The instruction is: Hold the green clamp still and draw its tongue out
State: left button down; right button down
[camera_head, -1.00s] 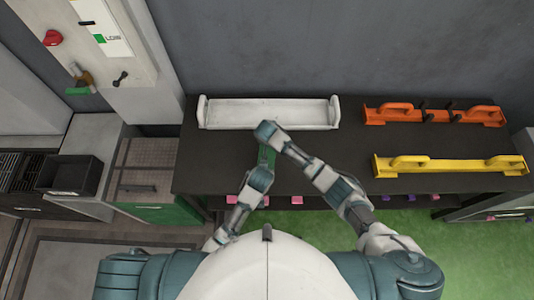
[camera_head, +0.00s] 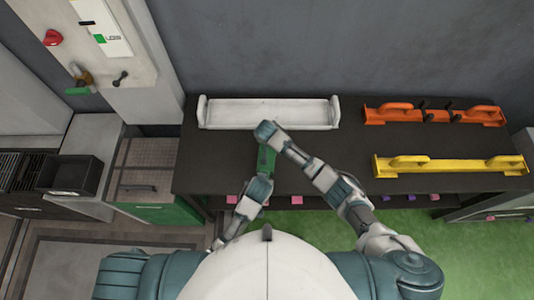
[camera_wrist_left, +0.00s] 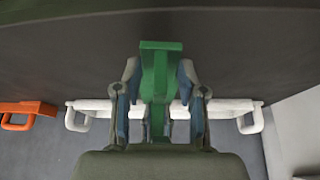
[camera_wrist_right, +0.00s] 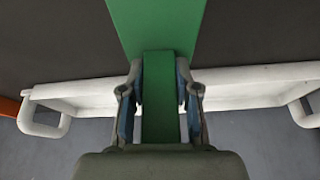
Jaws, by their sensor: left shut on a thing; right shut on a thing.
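The green clamp (camera_head: 266,160) shows in the head view as a short green strip between my two grippers, above the dark table. My left gripper (camera_head: 264,178) is shut on its near part. In the left wrist view the green piece (camera_wrist_left: 160,62) has a wider end block and a narrower part between the fingers (camera_wrist_left: 158,85). My right gripper (camera_head: 268,142) is shut at the far end. In the right wrist view its fingers (camera_wrist_right: 160,92) grip a narrow green tongue (camera_wrist_right: 160,110), with a wider green body (camera_wrist_right: 155,25) beyond. Where tongue and body meet is partly unclear.
A white tray (camera_head: 270,124) lies behind the grippers on the dark table (camera_head: 352,150). An orange handled bar (camera_head: 385,121) and a yellow one (camera_head: 450,172) lie to the right. Small pink blocks (camera_head: 297,200) show below the table's front edge.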

pick_arm(q)
jog(key=shift+s+a+f, duration=0.1)
jog(key=shift+s+f, duration=0.05)
jog(key=shift+s, duration=0.85)
pick_arm(e)
jog(key=shift+d+f, duration=0.1)
pick_arm(q)
grip_release()
jog(key=shift+w, duration=0.1)
jog(key=shift+r, duration=0.4)
notch_tip(320, 180, up, 7)
jog(key=shift+r, duration=0.2)
pick_arm(e)
jog(key=shift+s, duration=0.1)
